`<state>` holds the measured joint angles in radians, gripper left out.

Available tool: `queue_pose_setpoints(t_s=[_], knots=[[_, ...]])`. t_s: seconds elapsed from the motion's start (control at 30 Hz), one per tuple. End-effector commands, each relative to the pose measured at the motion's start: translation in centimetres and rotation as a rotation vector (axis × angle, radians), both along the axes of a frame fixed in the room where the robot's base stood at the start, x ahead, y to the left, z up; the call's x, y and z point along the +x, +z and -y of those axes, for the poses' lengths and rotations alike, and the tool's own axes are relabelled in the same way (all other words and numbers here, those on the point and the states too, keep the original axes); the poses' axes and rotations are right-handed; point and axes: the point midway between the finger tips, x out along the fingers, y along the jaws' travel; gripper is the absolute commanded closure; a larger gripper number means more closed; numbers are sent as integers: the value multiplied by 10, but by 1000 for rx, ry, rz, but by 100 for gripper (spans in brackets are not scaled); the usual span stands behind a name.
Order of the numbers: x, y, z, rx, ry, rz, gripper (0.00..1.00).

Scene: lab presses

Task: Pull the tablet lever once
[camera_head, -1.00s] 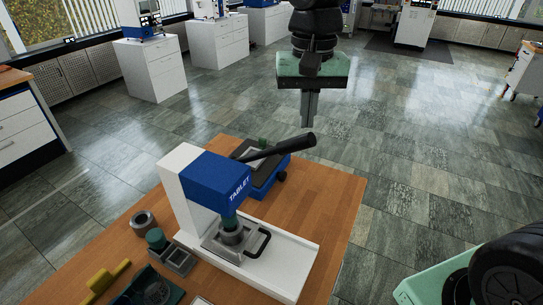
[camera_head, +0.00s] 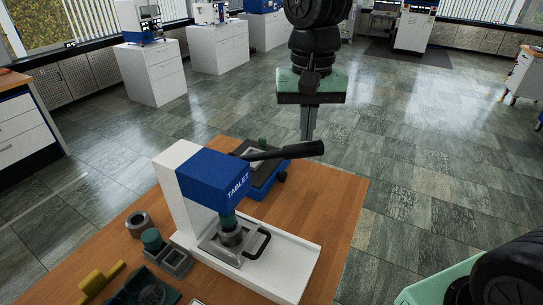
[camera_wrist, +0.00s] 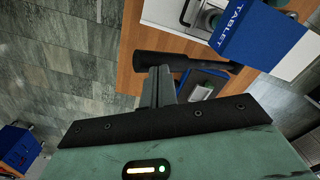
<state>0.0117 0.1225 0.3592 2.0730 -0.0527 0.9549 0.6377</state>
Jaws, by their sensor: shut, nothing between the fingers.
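The tablet press (camera_head: 217,183) stands on the wooden table, with a white column and base and a blue head marked TABLET. Its black lever (camera_head: 285,153) sticks out to the right from the head, slightly raised. My gripper (camera_head: 307,134) points down, shut and empty, with its fingertips right at the lever's thick end, seemingly behind it. In the wrist view the fingers (camera_wrist: 157,82) reach up to the lever handle (camera_wrist: 185,62); I cannot tell whether they touch. The blue press head (camera_wrist: 258,32) shows at the upper right.
A blue-framed device (camera_head: 266,176) sits behind the press. A metal ring (camera_head: 138,223), a small block with a green-topped part (camera_head: 168,258) and a yellow piece (camera_head: 101,281) lie left of it on the wooden table (camera_head: 343,197). Open floor lies beyond the table.

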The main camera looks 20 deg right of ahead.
Motion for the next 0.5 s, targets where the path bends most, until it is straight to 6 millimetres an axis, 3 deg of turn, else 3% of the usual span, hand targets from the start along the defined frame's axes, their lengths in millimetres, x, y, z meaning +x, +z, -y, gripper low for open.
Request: queue_pose_setpoints(t_s=[0.5], knots=[[0,-32,0,0,1,0,100]])
